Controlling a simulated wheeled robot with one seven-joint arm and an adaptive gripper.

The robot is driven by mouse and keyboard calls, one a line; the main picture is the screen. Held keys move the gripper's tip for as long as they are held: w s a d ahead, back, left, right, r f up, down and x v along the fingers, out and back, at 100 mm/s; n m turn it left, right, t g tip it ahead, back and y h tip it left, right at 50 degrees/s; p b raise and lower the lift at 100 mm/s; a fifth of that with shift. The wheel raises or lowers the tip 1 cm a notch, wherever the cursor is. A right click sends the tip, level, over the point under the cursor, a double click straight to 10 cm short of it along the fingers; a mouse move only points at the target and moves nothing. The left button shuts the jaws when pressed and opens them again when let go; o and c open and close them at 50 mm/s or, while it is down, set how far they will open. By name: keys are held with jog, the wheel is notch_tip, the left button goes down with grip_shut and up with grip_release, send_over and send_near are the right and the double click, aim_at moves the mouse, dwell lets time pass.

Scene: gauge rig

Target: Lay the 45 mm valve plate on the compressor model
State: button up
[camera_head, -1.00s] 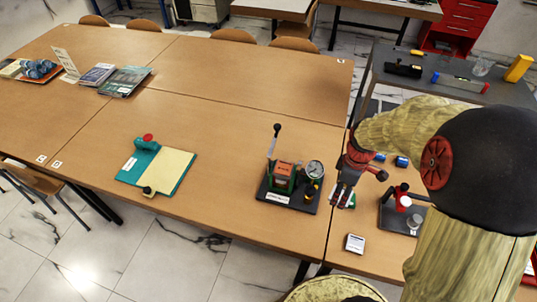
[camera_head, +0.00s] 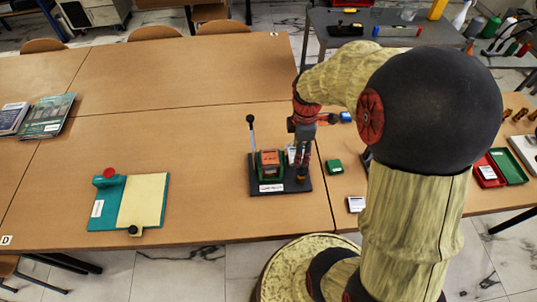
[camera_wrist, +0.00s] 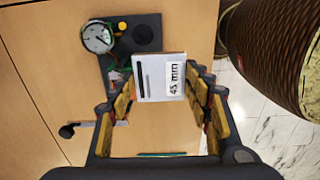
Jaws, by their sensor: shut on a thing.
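The 45 mm valve plate (camera_wrist: 160,78), a white square with a dark slot and a "45 mm" label, is between my fingertips in the wrist view. My gripper (camera_wrist: 158,84) is shut on it. The compressor model (camera_head: 268,163), green with an orange-red block, stands on a dark base (camera_head: 268,188) with an upright lever in the head view. My gripper (camera_head: 303,168) is over the right part of that base, beside the block. In the wrist view the plate hides most of the model; whether they touch, I cannot tell.
The round gauge (camera_wrist: 97,36) stands on the base close to the plate. The lever (camera_wrist: 68,130) is at left. A teal board (camera_head: 130,203) lies left on the table. A green box (camera_head: 334,166) and white card (camera_head: 355,204) lie right of the rig.

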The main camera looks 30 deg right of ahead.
jog(key=w+a+f+b, duration=0.1)
jog(key=w+a+f, duration=0.25)
jog(key=w, duration=0.35)
send_over(270, 157)
jog(key=f, duration=0.5)
jog(key=shift+s+d+b, duration=0.1)
jog(key=shift+s+b, duration=0.2)
jog(key=shift+b, duration=0.1)
jog(key=shift+w+f+b, duration=0.2)
jog(key=shift+f, duration=0.8)
jog(key=shift+w+f+b, duration=0.15)
jog(key=shift+f+b, duration=0.05)
jog(key=shift+f, duration=0.75)
jog(key=shift+f, duration=0.15)
jog(key=o, duration=1.3)
